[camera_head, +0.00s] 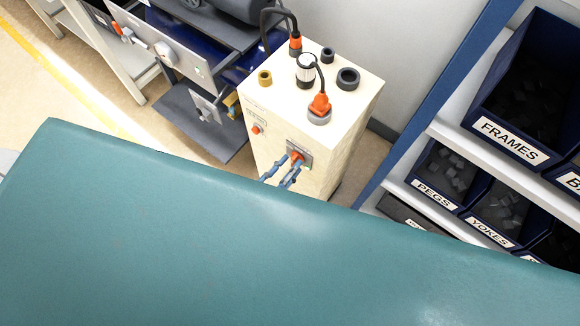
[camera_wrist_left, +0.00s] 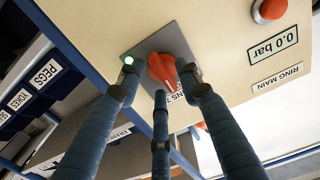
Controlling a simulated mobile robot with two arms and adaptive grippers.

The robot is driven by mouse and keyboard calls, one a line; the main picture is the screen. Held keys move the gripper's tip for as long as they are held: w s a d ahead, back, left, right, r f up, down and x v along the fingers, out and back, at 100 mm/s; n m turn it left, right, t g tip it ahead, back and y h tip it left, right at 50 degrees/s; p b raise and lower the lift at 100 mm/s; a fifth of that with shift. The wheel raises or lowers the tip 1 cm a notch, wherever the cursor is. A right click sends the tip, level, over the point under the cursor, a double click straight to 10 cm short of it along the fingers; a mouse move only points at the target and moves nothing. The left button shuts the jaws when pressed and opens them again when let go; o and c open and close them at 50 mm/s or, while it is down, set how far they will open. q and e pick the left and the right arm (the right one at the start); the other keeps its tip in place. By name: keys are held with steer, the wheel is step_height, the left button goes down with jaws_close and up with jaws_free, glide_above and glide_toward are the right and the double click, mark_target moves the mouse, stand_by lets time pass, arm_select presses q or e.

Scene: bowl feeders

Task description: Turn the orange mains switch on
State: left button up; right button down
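The orange mains switch (camera_head: 297,157) is a rotary knob on a grey plate on the front of a cream cabinet (camera_head: 290,114). The plate's lettering is partly hidden by a finger. My left gripper (camera_head: 290,167) is at the switch, its blue fingers pointing at the plate. In the left wrist view its three fingers (camera_wrist_left: 158,82) are spread around the knob. The left finger is apart from it; contact on the right is unclear. My right gripper is not in view.
A red button (camera_wrist_left: 268,9) and a "0.0 bar" display (camera_wrist_left: 272,46) are on the same panel. Plugs and cables (camera_head: 319,104) stand on the cabinet top. A shelf with labelled bins (camera_head: 510,138) stands to the right; a machine (camera_head: 170,50) is at left.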

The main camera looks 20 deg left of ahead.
arm_select(q)
steer(key=v, duration=1.1)
steer(key=shift+s, duration=0.4)
steer(key=shift+a, duration=0.1)
steer(key=s+a+f+g+y, duration=0.2)
steer(key=f+g, duration=0.2)
steer(key=f, duration=0.8)
steer(key=s+a+f+g+y, duration=0.2)
steer(key=s+a+f+g, duration=0.15)
steer(key=f, duration=0.85)
steer(key=s+a+f+n+g+y, duration=0.1)
steer(key=s+a+f+g+y, duration=0.1)
steer(key=s+f+g, duration=0.6)
steer(key=s+f, duration=0.2)
steer(key=s, duration=0.4)
steer(key=shift+a+f+n, duration=0.2)
steer(key=shift+a+n, duration=0.1)
steer(key=shift+n, duration=0.1)
